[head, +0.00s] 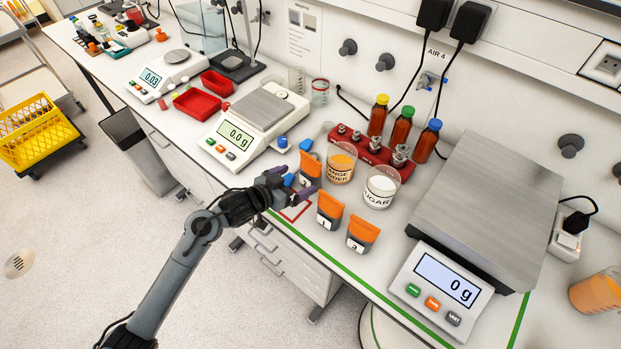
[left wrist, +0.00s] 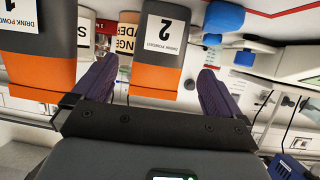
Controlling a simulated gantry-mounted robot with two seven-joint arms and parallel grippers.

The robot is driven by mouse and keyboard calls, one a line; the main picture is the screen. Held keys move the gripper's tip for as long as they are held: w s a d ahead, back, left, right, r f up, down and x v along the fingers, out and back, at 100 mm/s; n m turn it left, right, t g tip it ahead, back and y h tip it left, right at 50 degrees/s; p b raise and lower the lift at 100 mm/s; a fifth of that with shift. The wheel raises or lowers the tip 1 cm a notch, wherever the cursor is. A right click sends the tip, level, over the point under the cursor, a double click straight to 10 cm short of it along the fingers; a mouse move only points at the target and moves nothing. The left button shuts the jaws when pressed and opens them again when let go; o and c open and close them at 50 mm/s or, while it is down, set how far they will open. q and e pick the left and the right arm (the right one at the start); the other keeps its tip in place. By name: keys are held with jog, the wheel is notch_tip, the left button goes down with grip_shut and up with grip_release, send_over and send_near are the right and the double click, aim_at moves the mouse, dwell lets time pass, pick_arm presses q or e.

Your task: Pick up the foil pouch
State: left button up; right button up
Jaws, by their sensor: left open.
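Foil pouches with orange tops and grey bottoms stand on the bench: pouch 2 (head: 311,160), pouch 1 (head: 329,208) and pouch 3 (head: 362,233). My left gripper (head: 298,187) is open and low over the bench, beside pouch 2, and partly hides it in the head view. In the left wrist view, which is upside down, pouch 2 (left wrist: 160,50) shows between the two dark purple fingers of the left gripper (left wrist: 157,75), with gaps on both sides. Pouch 1 (left wrist: 35,50) shows left of the fingers there. My right gripper is not in view.
Beakers of orange powder (head: 340,165) and sugar (head: 381,188) stand close behind the pouches. A red weight rack (head: 368,151) and bottles are farther back. A large scale (head: 490,210) is at right, a smaller balance (head: 255,125) at left. A red outline (head: 295,212) marks the bench.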

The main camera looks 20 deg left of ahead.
aim_at(307, 175)
pick_arm(q)
jog(key=shift+b+x, duration=0.6)
jog(key=shift+x, duration=3.25)
jog(key=shift+s+f, duration=0.1)
jog(key=shift+f, duration=0.05)
jog(key=shift+c, duration=0.3)
jog(key=c, duration=1)
